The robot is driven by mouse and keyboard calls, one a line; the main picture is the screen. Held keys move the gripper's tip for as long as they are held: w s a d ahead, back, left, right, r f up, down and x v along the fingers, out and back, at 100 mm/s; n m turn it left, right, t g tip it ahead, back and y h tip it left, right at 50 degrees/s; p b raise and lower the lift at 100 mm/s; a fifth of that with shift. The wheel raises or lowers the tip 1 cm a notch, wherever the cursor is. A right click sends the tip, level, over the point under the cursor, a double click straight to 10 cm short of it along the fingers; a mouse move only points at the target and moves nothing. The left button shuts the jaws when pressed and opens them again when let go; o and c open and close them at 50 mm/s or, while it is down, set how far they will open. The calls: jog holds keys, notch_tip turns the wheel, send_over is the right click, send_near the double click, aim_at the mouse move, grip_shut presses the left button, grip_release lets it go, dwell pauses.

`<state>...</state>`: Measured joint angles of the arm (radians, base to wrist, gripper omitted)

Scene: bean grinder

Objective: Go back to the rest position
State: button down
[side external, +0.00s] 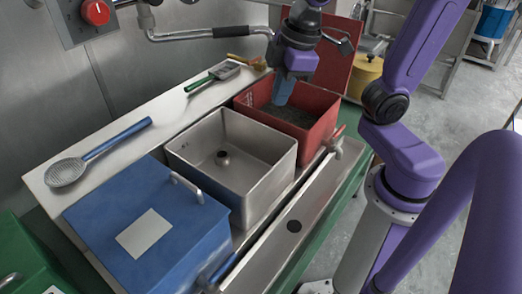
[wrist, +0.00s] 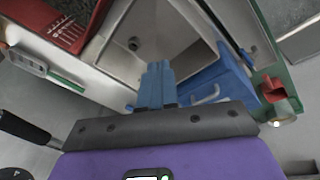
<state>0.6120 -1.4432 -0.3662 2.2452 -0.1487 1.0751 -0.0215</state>
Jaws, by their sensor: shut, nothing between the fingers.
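The red bin holds dark contents, partly hidden by my gripper. The open grey metal bin (side external: 188,146) stands beside it with a round fitting on its floor. The blue box (side external: 110,232) has its lid shut and a metal handle on top.
A blue-handled strainer (side external: 68,172) and a green-handled scoop (side external: 226,68) lie on the white ledge. A metal pipe (side external: 205,33) runs behind my gripper. A red knob (side external: 96,11) sits on a wall box. A yellow pot (side external: 366,72) stands at the back.

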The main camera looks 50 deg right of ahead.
jog(key=s+d+f+n+g, duration=0.1)
jog(key=s+f+n+g, duration=0.1)
jog(key=s+f, duration=0.6)
jog(key=s, duration=0.3)
jog(key=shift+s+d, duration=0.25)
jog(key=shift+d, duration=0.1)
dwell(1.2)
